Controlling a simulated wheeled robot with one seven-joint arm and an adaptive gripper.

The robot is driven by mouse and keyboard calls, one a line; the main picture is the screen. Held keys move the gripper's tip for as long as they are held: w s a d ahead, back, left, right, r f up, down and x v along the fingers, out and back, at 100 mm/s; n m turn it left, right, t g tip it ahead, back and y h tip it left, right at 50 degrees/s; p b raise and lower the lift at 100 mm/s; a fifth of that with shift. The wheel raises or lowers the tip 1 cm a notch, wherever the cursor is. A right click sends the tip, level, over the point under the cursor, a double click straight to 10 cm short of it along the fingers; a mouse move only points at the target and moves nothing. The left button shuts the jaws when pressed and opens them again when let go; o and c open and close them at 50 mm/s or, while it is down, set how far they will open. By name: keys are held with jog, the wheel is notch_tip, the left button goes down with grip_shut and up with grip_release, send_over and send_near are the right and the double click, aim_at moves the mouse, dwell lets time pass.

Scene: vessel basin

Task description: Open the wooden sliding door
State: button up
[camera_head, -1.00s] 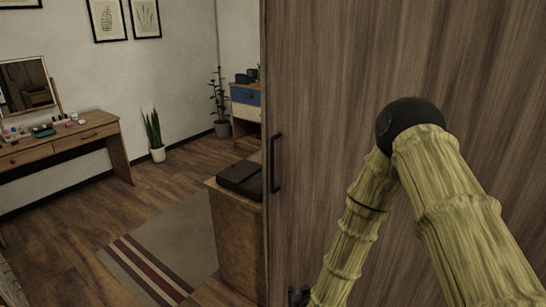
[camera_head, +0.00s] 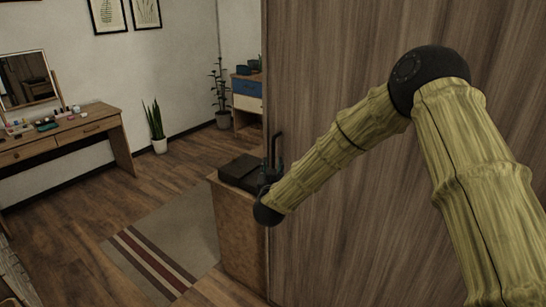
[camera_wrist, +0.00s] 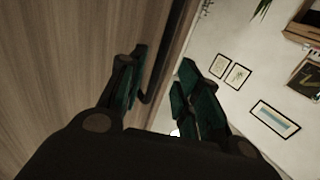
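The wooden sliding door (camera_head: 400,40) is a tall grey-brown panel filling the right half of the head view. Its black bar handle (camera_head: 277,148) stands upright near the door's left edge. My gripper (camera_head: 270,172) is at the lower part of the handle in the head view, partly hidden by my own arm. In the wrist view my gripper (camera_wrist: 165,85) is open, with its green-padded fingers apart. The dark handle (camera_wrist: 149,97) shows close to the left finger, between the two fingers. I cannot tell whether a finger touches it.
A low wooden cabinet (camera_head: 236,232) with a dark box (camera_head: 240,168) on top stands just left of the door edge. A dressing table (camera_head: 92,128), potted plants and a striped rug (camera_head: 190,225) lie farther left. The floor between is free.

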aim_at(273, 159)
jog(key=shift+w+d+p, duration=0.15)
jog(key=shift+w+p, duration=0.65)
jog(key=shift+w, duration=2.3)
grip_shut()
